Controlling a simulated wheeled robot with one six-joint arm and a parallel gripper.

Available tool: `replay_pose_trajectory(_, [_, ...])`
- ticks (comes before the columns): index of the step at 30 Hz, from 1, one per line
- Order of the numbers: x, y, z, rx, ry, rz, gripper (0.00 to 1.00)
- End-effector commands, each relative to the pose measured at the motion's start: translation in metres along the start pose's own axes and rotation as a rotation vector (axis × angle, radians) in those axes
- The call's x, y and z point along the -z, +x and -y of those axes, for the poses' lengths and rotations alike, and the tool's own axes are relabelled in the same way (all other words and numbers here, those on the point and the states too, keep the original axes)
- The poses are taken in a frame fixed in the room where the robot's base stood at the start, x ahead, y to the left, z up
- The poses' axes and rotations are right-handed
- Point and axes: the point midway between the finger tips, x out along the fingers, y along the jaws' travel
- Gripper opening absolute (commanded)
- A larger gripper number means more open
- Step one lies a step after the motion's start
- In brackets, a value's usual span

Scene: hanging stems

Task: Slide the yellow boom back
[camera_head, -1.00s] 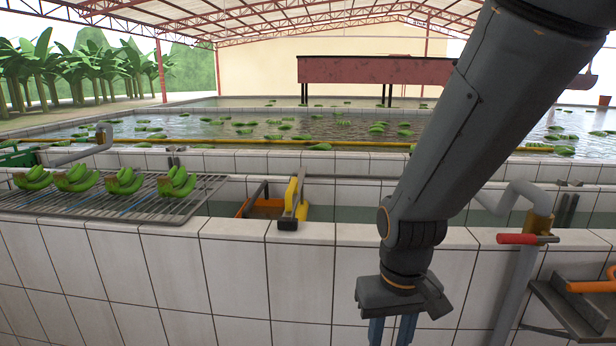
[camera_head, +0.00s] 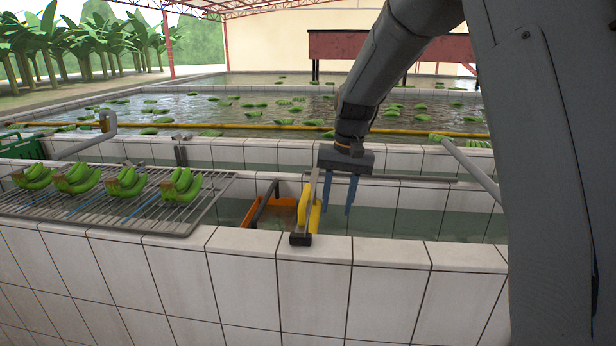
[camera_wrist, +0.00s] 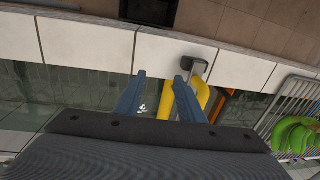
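A long yellow boom (camera_head: 400,132) lies across the far pool, behind the near tiled channel. A shorter yellow bar (camera_head: 314,214) with a dark bracket (camera_head: 300,239) sits at the near wall of the channel. I cannot tell for sure which one is the boom of the task. My gripper (camera_head: 336,211) points down over the channel, just right of the shorter bar, open and empty. In the wrist view, the fingers (camera_wrist: 160,75) are apart, and the shorter yellow bar (camera_wrist: 201,96) shows beside the right finger. I cannot tell whether they touch.
An orange tray (camera_head: 270,213) sits in the channel left of the shorter bar. A wire rack (camera_head: 205,207) with several green banana bunches (camera_head: 125,183) is further left. The tiled wall (camera_head: 380,251) runs along the front. Open water (camera_head: 440,224) lies right of my gripper.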

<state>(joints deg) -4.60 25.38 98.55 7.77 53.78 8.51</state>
Motion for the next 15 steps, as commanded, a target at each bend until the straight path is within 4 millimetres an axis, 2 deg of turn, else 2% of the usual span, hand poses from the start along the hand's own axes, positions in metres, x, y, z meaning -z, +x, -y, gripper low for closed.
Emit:
replay_pose_trajectory(1, [0.021,-0.015,0.015,0.014,0.009,0.0,0.36])
replay_pose_trajectory(3, [0.042,-0.029,0.032,0.032,0.02,0.004,0.36])
replay_pose_trajectory(6, [0.066,-0.044,0.052,0.053,0.033,0.008,0.36])
replay_pose_trajectory(10, [0.084,-0.056,0.068,0.072,0.043,0.01,0.36])
replay_pose_trajectory(15, [0.09,-0.056,0.075,0.079,0.049,0.015,0.36])
